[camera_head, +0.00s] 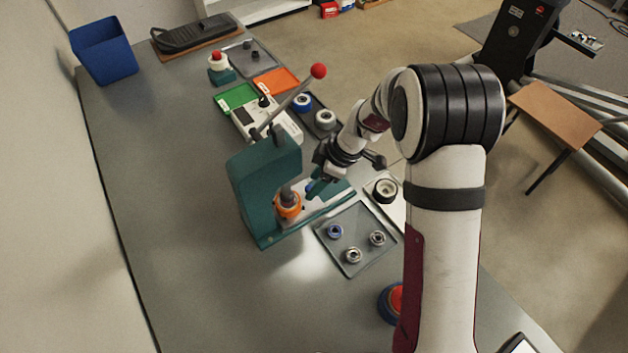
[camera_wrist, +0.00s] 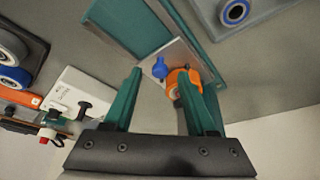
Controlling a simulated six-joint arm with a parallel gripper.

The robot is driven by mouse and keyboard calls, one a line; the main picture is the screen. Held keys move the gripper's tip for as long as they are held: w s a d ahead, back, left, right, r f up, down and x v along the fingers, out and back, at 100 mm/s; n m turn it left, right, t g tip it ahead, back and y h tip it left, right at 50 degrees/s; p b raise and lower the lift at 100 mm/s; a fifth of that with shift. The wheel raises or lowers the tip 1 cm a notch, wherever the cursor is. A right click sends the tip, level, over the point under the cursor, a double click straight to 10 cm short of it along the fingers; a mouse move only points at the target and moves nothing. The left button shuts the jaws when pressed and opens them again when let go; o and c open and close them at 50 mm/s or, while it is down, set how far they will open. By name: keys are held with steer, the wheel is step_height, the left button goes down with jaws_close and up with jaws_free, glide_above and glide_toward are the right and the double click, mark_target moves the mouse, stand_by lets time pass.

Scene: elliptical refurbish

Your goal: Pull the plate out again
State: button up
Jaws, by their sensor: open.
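A green arbor press (camera_head: 262,190) with a red-balled lever stands on the bench. The pale metal plate (camera_head: 318,203) lies at its base, and it also shows in the wrist view (camera_wrist: 193,58). An orange round part (camera_head: 288,206) sits on the plate under the press ram; it also shows in the wrist view (camera_wrist: 174,84). A blue knob (camera_wrist: 160,68) stands on the plate beside the orange part. My gripper (camera_wrist: 159,74) is open, its green fingers spread to either side of the knob in the picture. I cannot tell whether they touch it. The right finger partly covers the orange part.
A grey tray (camera_head: 322,232) with several ring parts lies in front of the press. A white fixture (camera_head: 398,212) with a dark ring is to its right. Behind are a white control box (camera_head: 285,122), green tray (camera_head: 234,97) and orange tray (camera_head: 277,80). The bench left of the press is clear.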

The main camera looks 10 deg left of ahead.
steer(key=shift+a+f, duration=0.2)
steer(key=shift+f, duration=0.4)
jaws_close()
stand_by(1.1)
